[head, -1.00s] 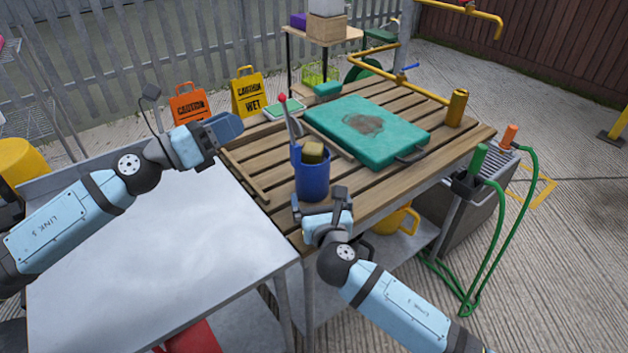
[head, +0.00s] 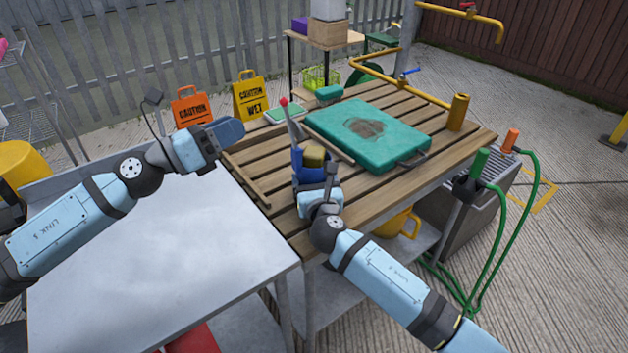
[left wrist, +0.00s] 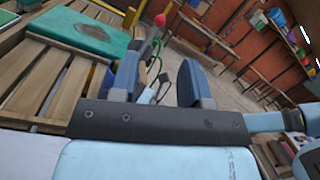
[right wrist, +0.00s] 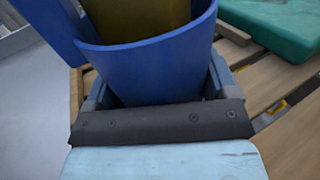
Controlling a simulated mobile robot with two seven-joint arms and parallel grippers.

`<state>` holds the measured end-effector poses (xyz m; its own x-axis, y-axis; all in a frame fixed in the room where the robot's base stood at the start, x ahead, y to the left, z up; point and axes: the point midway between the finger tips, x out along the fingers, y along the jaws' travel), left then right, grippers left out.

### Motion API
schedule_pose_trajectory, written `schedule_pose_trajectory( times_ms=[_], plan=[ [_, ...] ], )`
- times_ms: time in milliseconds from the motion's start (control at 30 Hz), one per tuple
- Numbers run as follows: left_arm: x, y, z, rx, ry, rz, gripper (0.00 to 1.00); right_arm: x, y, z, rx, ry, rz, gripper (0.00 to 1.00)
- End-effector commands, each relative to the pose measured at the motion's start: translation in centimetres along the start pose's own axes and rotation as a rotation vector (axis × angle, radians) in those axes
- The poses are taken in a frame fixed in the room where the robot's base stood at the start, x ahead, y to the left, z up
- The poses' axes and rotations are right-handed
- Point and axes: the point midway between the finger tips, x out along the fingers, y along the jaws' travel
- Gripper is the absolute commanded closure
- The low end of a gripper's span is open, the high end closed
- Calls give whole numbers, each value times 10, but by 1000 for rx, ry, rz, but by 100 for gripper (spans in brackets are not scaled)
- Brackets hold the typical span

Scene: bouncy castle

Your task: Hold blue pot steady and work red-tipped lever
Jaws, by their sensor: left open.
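The blue pot (head: 300,172) stands upright at the near edge of the slatted wooden table. A yellow-brown block (head: 314,154) sits in it. A grey lever with a red tip (head: 283,102) rises at its back left; the red tip also shows in the left wrist view (left wrist: 160,20). My right gripper (head: 320,193) is at the pot's near side. In the right wrist view the pot (right wrist: 160,68) lies between its fingers; whether they press on it I cannot tell. My left gripper (head: 232,131) is open and empty, left of the lever and apart from it.
A teal case (head: 400,140) with a dark patch lies on the slatted table (head: 262,158), right of the pot. A yellow pipe and a gold cylinder (head: 458,112) stand beyond. The metal table (head: 150,250) at left is bare. Green hoses (head: 500,230) hang at right.

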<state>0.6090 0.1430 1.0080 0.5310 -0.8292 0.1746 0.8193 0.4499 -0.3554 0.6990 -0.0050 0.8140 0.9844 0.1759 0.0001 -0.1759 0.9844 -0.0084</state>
Motion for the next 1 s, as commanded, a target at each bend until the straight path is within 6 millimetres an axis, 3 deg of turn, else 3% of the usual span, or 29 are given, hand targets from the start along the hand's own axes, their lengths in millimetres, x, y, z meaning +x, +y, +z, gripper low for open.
schedule_pose_trajectory(
  times_ms=[33, 133, 300, 333, 533, 733, 1000],
  plan=[
    [0, 0, 0, 0, 0, 0, 57, 0, 0, 0, 0, 0, 0, 41],
    [0, 0, 0, 0, 0, 0, 57, 0, 0, 0, 0, 0, 0, 63],
    [1, 6, 1, -56, 19, -9, 96, 0, 0, 0, 0, 0, 0, 63],
    [1, 9, 1, -88, 30, -14, 100, 0, 0, 0, 0, 0, 0, 63],
    [-3, 39, 6, -473, 153, -86, 100, 0, 0, 0, 0, 0, 0, 63],
    [-20, 62, 17, -895, 291, -190, 100, 0, 0, 0, 0, 0, 0, 63],
    [-40, 72, 28, -1165, 399, -279, 100, 0, 0, 0, 0, 0, 0, 63]
  ],
)
